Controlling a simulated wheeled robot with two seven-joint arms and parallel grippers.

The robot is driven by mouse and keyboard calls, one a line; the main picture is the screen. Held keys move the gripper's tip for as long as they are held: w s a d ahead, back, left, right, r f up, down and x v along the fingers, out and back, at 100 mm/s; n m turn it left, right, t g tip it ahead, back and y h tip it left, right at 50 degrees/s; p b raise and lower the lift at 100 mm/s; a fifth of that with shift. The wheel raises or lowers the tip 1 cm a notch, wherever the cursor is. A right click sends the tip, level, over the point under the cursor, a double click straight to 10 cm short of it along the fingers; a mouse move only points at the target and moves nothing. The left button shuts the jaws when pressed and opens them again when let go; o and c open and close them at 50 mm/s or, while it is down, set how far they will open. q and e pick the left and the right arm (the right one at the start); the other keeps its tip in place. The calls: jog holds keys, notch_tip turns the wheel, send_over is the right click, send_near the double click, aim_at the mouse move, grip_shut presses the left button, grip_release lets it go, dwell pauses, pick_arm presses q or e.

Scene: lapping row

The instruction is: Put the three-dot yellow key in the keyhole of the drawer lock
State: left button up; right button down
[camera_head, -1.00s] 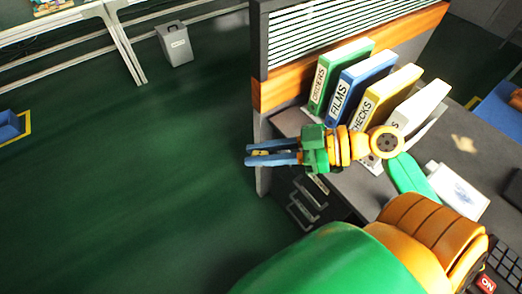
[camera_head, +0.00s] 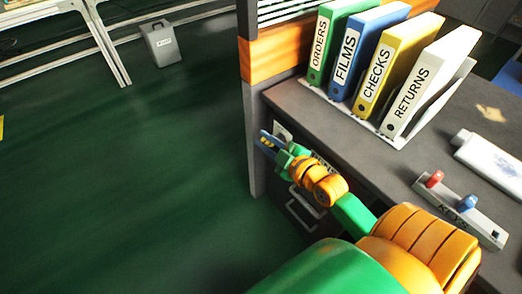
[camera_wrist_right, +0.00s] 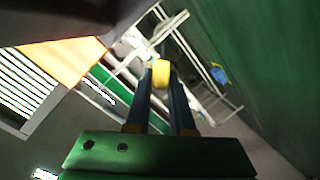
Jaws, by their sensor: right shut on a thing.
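My right gripper (camera_head: 266,139) is at the front left corner of the desk, beside the drawer front, its fingers pointing left. In the right wrist view, its two blue fingers (camera_wrist_right: 160,90) are shut on a yellow key (camera_wrist_right: 161,73), whose rounded yellow part shows between the tips. The dots on the key cannot be made out. A small pale plate (camera_head: 283,131) on the desk's front shows just behind the fingers; it may be the drawer lock, but its keyhole cannot be made out. Whether the key touches it cannot be told. My left gripper is not in view.
Drawers with pale handles (camera_head: 305,205) are under the desk top (camera_head: 385,160). A key rack (camera_head: 455,208) holds a red and a blue key. Several binders stand in a rack (camera_head: 400,140) behind it.

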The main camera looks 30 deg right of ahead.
pick_arm(q)
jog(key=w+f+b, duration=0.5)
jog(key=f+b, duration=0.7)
jog(key=b, duration=0.4)
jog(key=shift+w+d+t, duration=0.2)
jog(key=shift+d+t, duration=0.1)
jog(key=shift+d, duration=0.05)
pick_arm(e)
jog(key=w+a+f+n+t+h, duration=0.2)
jog(key=w+f+n+h, duration=0.3)
jog(key=f, duration=0.6)
jog(key=shift+w+f+n, duration=0.3)
jog(key=shift+w, duration=0.1)
jog(key=shift+a, duration=0.1)
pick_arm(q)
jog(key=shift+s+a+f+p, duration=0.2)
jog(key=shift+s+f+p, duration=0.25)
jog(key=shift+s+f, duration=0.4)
pick_arm(e)
jog(key=shift+w+d, duration=0.15)
jog(key=shift+d, duration=2.7)
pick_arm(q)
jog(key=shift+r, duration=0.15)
